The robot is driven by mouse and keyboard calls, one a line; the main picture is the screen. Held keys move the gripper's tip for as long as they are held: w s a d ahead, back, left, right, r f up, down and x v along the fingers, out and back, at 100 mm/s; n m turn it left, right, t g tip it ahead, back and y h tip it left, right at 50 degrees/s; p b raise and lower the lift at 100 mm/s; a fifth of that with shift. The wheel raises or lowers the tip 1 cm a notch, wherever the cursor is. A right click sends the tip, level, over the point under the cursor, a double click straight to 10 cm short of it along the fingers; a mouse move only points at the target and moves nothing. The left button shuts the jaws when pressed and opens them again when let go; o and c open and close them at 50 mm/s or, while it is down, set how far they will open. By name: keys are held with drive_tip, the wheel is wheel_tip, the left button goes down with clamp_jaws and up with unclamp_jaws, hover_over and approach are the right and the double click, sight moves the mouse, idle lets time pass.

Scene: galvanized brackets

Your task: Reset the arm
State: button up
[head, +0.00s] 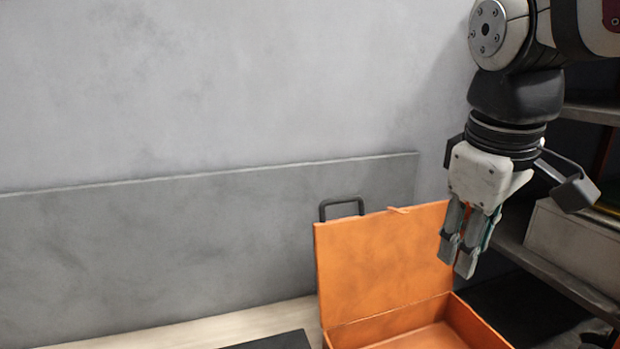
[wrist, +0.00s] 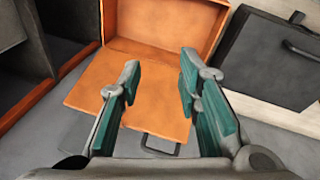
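My gripper (head: 462,262) hangs pointing down on the right side of the head view, in front of and above the open orange case (head: 388,262). In the wrist view, my gripper (wrist: 160,72) has its two green-padded fingers apart with nothing between them. The orange case's lid (wrist: 150,100) shows behind and between the fingers, with its dark handle (wrist: 160,146) at the bottom. The inside of the case body (wrist: 160,22) looks empty where it is visible.
A dark flat case (wrist: 262,62) with a handle lies right of the orange case in the wrist view. A metal shelf (head: 560,275) with a grey box (head: 575,240) stands close at right. A grey panel (head: 200,235) lines the wall; the space left of the arm is free.

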drive_tip(key=s+f+m+t+y, duration=0.1)
drive_tip(key=s+f+m, duration=0.5)
drive_tip(key=s, duration=0.5)
wheel_tip(320, 180, down, 2)
drive_tip(key=shift+s+p, duration=0.4)
drive_tip(key=shift+p, duration=0.05)
